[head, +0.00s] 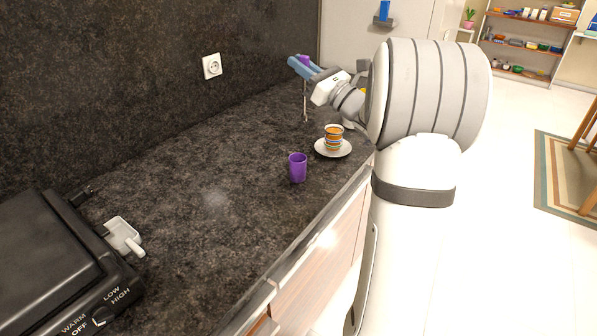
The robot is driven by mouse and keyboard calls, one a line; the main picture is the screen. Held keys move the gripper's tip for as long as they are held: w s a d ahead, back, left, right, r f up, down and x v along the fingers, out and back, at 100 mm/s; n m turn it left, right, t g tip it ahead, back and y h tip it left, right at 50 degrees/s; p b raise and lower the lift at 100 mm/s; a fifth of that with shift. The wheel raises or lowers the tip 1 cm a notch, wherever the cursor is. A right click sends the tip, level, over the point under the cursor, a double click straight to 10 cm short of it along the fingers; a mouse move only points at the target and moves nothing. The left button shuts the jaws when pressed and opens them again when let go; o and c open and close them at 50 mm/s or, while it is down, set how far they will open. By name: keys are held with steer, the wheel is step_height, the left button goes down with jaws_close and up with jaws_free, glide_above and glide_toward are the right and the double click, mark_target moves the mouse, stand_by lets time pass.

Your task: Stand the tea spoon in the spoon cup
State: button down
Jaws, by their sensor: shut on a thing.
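My gripper (301,66), with blue fingers, is shut on the tea spoon (305,103) above the far part of the dark counter. The spoon hangs about upright, its thin metal shaft pointing down. A bit of purple shows at the fingers, seemingly its handle. A purple cup (298,168), likely the spoon cup, stands upright on the counter, nearer to me than the spoon and apart from it. The inside of the cup is mostly hidden.
An orange-striped cup (334,138) stands on a white saucer (346,151) right of the purple cup, near the counter edge. A black appliance (45,265) and a small white dish with a handle (122,234) are at left. The middle of the counter is clear.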

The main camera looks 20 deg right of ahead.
mark_target(304, 108)
steer(key=shift+y, duration=0.3)
steer(key=f, duration=0.9)
steer(key=shift+a+f, duration=0.2)
steer(key=shift+f, duration=0.15)
